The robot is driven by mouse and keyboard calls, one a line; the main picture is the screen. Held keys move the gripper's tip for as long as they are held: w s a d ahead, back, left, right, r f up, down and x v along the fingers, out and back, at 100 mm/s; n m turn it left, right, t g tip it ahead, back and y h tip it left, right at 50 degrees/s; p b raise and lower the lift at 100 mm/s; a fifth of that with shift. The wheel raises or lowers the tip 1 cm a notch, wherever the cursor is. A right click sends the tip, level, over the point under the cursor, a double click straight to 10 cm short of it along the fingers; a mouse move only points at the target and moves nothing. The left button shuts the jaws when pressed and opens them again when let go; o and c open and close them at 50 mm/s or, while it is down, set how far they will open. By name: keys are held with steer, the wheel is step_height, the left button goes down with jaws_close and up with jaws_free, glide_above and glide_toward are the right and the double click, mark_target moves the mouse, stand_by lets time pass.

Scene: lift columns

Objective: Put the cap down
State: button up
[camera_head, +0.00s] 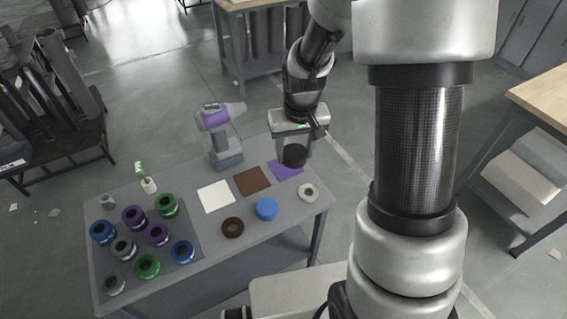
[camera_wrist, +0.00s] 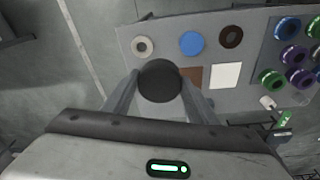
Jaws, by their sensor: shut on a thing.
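My gripper (camera_head: 296,146) is shut on a black round cap (camera_head: 295,156), held between its two fingers over the table's right part. In the wrist view the black cap (camera_wrist: 160,81) sits between the fingertips. A purple square (camera_head: 285,169) lies on the table just below and beside the cap in the head view; the cap partly covers it. Whether the cap touches the table cannot be told. A brown square (camera_head: 251,181) and a white square (camera_head: 215,197) lie to the left of the purple one.
In front of the squares lie a brown ring (camera_head: 232,228), a blue disc (camera_head: 266,209) and a pale ring (camera_head: 308,192). A purple-and-grey power tool (camera_head: 220,130) stands behind. Several coloured columns stand on a dark mat (camera_head: 190,222) at left.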

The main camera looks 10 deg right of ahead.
steer(key=w+f+n+b, duration=0.3)
steer(key=w+f+b, duration=0.7)
steer(key=w+b, duration=0.7)
steer(key=shift+y, duration=0.3)
steer(key=f+b, duration=0.1)
steer(key=f, duration=0.2)
steer(key=s+f+b, duration=0.1)
steer(key=f, duration=0.2)
steer(key=s+d+f+b, duration=0.1)
steer(key=f+b, duration=0.1)
steer(key=f, duration=0.1)
steer(key=shift+s+f, duration=0.15)
steer(key=shift+f, duration=0.25)
steer(key=shift+f, duration=0.2)
steer(key=o, duration=1.2)
